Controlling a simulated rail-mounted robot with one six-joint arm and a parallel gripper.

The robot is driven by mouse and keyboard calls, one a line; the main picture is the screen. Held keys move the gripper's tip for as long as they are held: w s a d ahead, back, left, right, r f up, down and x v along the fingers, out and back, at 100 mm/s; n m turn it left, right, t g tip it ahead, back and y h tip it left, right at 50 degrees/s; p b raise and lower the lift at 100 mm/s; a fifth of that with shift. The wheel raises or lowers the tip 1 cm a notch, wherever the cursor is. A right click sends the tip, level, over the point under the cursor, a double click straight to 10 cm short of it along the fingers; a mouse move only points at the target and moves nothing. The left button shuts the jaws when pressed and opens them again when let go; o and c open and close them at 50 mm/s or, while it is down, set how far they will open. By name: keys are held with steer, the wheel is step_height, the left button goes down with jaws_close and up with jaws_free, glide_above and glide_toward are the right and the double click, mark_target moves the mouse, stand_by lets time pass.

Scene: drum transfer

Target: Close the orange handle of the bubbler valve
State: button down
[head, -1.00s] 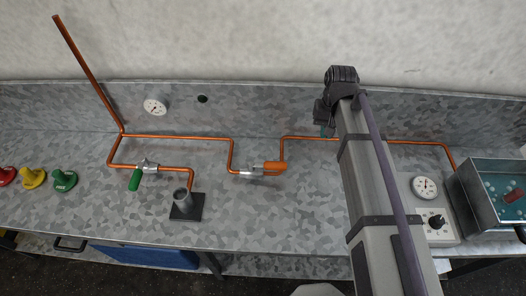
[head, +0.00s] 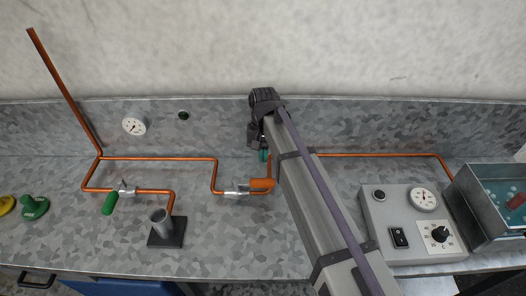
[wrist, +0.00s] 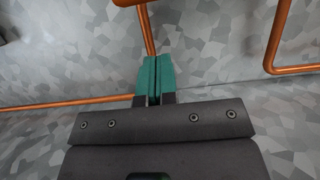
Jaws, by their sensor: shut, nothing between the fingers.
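The orange handle (head: 262,184) lies along the copper pipe on the bench, at the right end of its silver valve body (head: 237,190). My gripper (head: 264,155) is just behind the handle in the head view, partly hidden by my arm. Its teal fingers (wrist: 154,76) are shut together with nothing between them in the wrist view. An orange-coloured edge (wrist: 128,2) shows at the top of the wrist view; I cannot tell whether it is the handle. A copper pipe (wrist: 148,28) runs just ahead of the fingertips.
A second valve with a green handle (head: 109,203) sits to the left, near a metal burner (head: 160,222) on a dark base. A control box (head: 405,222) and a water bath (head: 490,205) stand at the right.

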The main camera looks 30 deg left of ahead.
mark_target(254, 183)
steer(key=s+d, duration=0.1)
steer(key=s+d+f, duration=0.1)
steer(key=s, duration=0.1)
steer(key=shift+s+d+f, duration=0.1)
steer(key=shift+s+d, duration=0.05)
steer(key=shift+s, duration=0.05)
